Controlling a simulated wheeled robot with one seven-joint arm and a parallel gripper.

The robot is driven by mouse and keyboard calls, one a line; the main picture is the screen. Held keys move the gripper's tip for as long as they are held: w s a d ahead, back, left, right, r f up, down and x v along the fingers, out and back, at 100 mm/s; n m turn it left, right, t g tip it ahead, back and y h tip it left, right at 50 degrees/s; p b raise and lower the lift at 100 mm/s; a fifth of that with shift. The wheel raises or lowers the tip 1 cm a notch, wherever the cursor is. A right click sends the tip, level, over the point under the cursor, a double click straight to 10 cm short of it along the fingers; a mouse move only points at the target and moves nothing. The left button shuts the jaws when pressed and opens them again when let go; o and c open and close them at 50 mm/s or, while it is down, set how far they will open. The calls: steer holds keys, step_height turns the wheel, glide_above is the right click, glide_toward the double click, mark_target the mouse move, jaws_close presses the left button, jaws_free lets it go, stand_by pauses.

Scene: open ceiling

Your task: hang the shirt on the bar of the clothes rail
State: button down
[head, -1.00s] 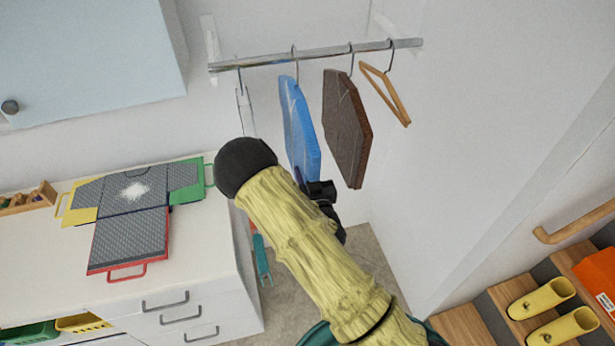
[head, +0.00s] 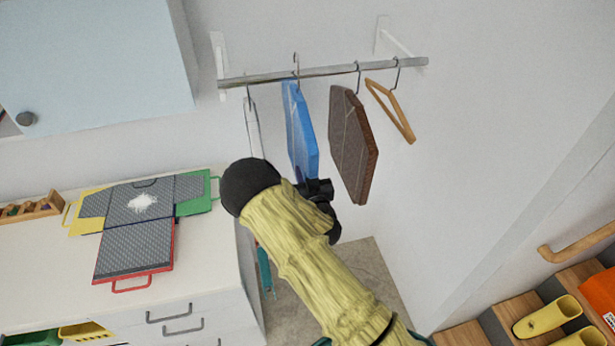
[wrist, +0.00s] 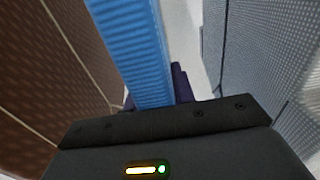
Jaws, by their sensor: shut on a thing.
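The blue shirt (head: 300,130) is on a hanger near the middle of the clothes rail's bar (head: 330,71). Its hook (head: 296,62) reaches above the bar, higher than the neighbouring hooks; I cannot tell whether it is over the bar or in front of it. My gripper (head: 318,190) is at the shirt's lower edge, partly hidden behind my arm. In the wrist view my gripper (wrist: 152,103) is shut on the blue shirt (wrist: 135,45), which stands edge-on between its jaws.
A brown garment (head: 352,145) hangs close on the right, then an empty wooden hanger (head: 392,110). A pale grey garment (head: 252,125) hangs edge-on to the left. A counter (head: 205,235) with a folding board (head: 140,215) is at left. Yellow boots (head: 547,316) stand at lower right.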

steer(key=shift+w+a+f+b, duration=0.1)
steer(key=shift+w+f+b, duration=0.15)
steer(key=shift+f+b, duration=0.4)
steer(key=shift+w+a+f+b, duration=0.1)
steer(key=shift+w+f+b, duration=0.2)
steer(key=shift+f+b, duration=0.4)
steer(key=shift+w+f+b, duration=0.25)
steer(key=shift+f+b, duration=0.35)
steer(key=shift+f, duration=0.05)
steer(key=shift+s+r, duration=0.1)
steer(key=c, duration=1.1)
jaws_free()
steer(key=shift+v, duration=8.7)
